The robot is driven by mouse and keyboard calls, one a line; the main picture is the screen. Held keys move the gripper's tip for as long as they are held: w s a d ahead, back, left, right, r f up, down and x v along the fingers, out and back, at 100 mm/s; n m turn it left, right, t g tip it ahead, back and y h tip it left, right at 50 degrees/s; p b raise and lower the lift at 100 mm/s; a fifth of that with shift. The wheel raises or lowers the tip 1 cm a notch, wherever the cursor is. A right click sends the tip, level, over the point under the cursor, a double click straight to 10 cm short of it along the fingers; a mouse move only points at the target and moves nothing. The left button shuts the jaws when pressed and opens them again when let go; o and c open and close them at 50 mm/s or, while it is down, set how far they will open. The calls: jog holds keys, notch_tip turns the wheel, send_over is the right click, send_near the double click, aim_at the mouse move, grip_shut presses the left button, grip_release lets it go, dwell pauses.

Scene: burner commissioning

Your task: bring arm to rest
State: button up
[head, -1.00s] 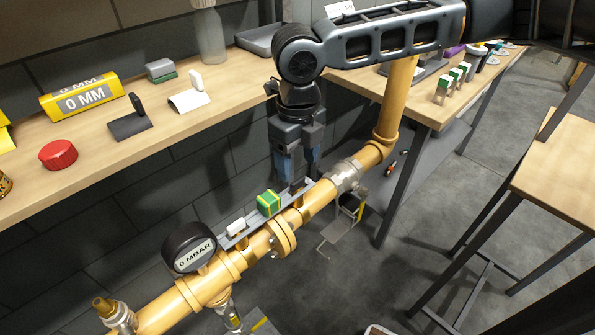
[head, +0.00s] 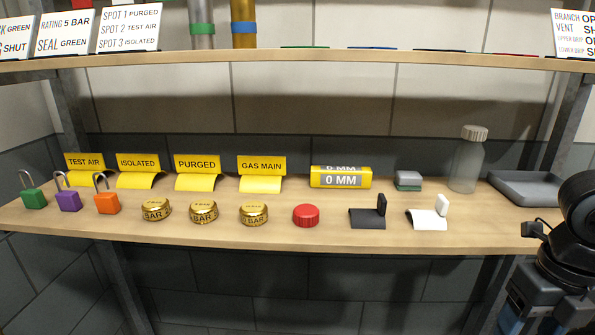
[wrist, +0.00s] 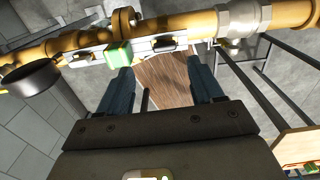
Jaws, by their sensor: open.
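My gripper (wrist: 163,88) shows in the wrist view with its two dark blue fingers apart and nothing between them. Beyond the fingertips is a yellow gas pipe (wrist: 190,22) with a grey rail along it. A dark round gauge (wrist: 32,78) is at the left end of the pipe. In the head view only part of my arm and wrist shows at the right edge; the fingertips are out of that frame.
The wooden shelf (head: 300,235) holds padlocks (head: 68,200), yellow labels (head: 198,175), gold caps (head: 204,211), a red cap (head: 306,215), a bottle (head: 467,160) and a grey tray (head: 540,188). A wooden table corner (wrist: 298,145) is at the wrist view's lower right.

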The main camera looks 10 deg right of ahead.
jog(key=w+a+r+m+t+y, duration=0.1)
jog(key=w+a+r+t+y, duration=0.15)
jog(key=a, duration=0.45)
jog(key=w+a+r+t+y, duration=0.1)
jog(key=w+a, duration=0.3)
jog(key=a, duration=0.2)
jog(key=w+a+r+m+t+y, duration=0.1)
jog(key=w+a+r+y, duration=0.1)
jog(key=w+a, duration=0.35)
jog(key=w+a+r+m+t+y, duration=0.1)
jog(key=a+r+m+t+y, duration=0.6)
jog(key=a+r+m+t, duration=0.65)
jog(key=s+d+f+m+h, duration=0.4)
jog(key=s+f+m+h, duration=0.9)
jog(key=f+m, duration=0.4)
jog(key=s+d+f+g, duration=0.1)
jog(key=s+d, duration=0.3)
jog(key=s, duration=0.8)
jog(key=s+d+f+g, duration=0.2)
jog(key=s+d, duration=0.3)
jog(key=s, duration=0.7)
jog(key=shift+d+f, duration=0.25)
jog(key=shift+f, duration=0.65)
